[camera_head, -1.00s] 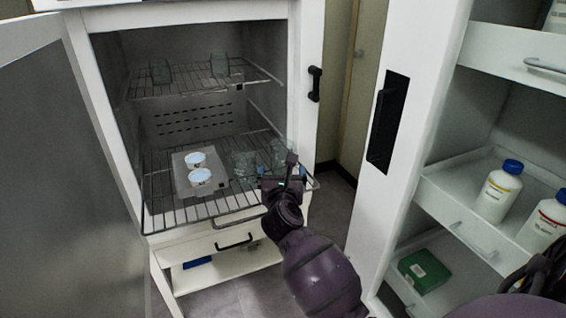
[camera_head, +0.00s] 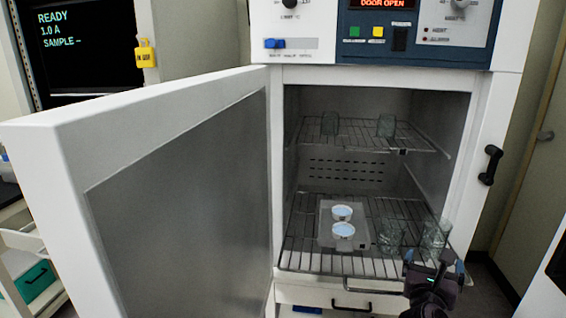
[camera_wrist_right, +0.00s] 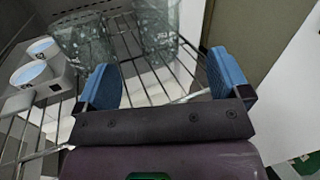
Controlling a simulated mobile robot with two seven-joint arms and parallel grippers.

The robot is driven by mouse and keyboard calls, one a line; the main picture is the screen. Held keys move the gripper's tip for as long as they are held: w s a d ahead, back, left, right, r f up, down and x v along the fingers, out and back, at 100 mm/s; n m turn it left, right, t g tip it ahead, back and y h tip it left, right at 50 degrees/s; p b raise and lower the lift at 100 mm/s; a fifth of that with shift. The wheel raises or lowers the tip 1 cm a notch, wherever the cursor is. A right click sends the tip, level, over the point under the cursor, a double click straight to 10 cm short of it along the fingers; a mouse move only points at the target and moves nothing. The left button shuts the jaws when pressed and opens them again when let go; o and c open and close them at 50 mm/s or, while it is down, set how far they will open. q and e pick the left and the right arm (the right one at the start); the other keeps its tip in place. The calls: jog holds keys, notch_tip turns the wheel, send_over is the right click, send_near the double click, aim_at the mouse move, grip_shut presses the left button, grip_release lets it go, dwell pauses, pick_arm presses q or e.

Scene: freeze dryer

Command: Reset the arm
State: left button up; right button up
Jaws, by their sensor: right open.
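My right gripper (camera_head: 434,268) is at the front right edge of the freeze dryer's lower shelf, in front of the glass beakers. In the right wrist view its two blue fingertips (camera_wrist_right: 165,85) are wide apart with nothing between them. Two glass beakers, one at the left (camera_wrist_right: 88,42) and one at the right (camera_wrist_right: 157,28), stand just beyond the fingertips. Most of my right arm is out of the head view. My left gripper is not in view.
The freeze dryer door (camera_head: 180,190) stands wide open to the left. Two white cups with pale blue contents (camera_head: 343,230) sit on a tray (camera_head: 326,238) on the lower wire shelf. Two glass vessels (camera_head: 386,126) stand on the upper shelf. The panel (camera_head: 386,4) reads DOOR OPEN.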

jog(key=s+a+f+n+t+y+p, duration=0.15)
jog(key=s+a+f+n+y, duration=0.3)
jog(key=n, duration=0.85)
jog(key=s+a+f+n+t+y, duration=0.25)
jog(key=s+n+y, duration=0.35)
jog(key=n, duration=0.7)
jog(key=s+a+f+n+g, duration=0.2)
jog(key=s+f+n+g, duration=0.6)
jog(key=s+f+n, duration=0.6)
jog(key=s+n+p, duration=0.1)
jog(key=s+n, duration=0.2)
jog(key=s, duration=0.1)
jog(key=shift+s+a+f, duration=0.25)
jog(key=shift+a, duration=0.05)
jog(key=shift+y, duration=0.25)
jog(key=shift+c, duration=0.3)
